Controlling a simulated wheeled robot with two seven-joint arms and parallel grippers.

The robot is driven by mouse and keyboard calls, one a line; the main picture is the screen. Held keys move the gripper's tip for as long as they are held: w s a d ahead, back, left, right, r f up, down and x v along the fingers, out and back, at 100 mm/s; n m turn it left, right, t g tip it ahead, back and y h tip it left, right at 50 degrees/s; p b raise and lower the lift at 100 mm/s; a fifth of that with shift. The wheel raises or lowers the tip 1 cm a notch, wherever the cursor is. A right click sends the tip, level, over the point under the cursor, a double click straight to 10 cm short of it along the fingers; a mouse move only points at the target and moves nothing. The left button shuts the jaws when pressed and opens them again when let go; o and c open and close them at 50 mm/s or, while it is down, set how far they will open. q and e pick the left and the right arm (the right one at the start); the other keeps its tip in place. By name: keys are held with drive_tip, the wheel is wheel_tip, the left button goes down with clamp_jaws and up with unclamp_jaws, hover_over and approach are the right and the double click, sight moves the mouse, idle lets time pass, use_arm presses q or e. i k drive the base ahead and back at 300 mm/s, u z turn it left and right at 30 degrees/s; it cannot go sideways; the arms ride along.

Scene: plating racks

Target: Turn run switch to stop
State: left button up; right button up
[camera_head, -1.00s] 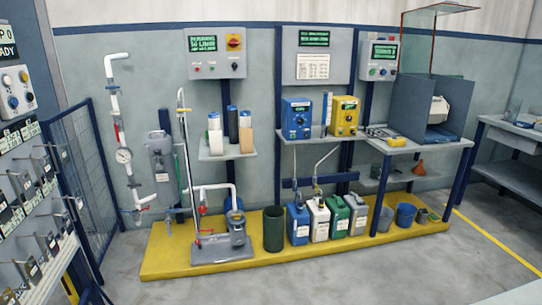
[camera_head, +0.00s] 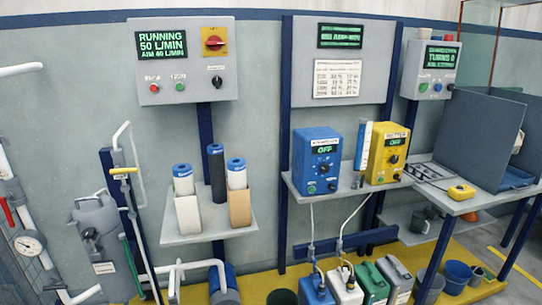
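A grey control box (camera_head: 186,112) hangs on the wall at the upper left. Its green display (camera_head: 163,44) reads "RUNNING 50 L/MIN". A red rotary switch (camera_head: 214,43) sits on a yellow plate at its upper right. A small black knob (camera_head: 217,81) sits below that, with a red button (camera_head: 154,88) and a green button (camera_head: 180,87) to its left. The labels are too small to read, so I cannot tell which one is the run switch. Neither of my grippers is in view.
A shelf with filter cartridges (camera_head: 186,239) stands below the box. A blue pump unit (camera_head: 317,160) and a yellow one (camera_head: 388,155) stand on a shelf to the right. Pipes and a grey pump housing (camera_head: 97,225) are at the lower left. The wall around the box is clear.

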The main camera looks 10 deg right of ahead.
sight(422, 87)
drive_tip(key=i, duration=0.45)
drive_tip(key=z, duration=3.3)
drive_tip(key=i, duration=1.35)
drive_tip(key=u, duration=1.95)
drive_tip(key=i, duration=1.85)
drive_tip(key=u, duration=0.45)
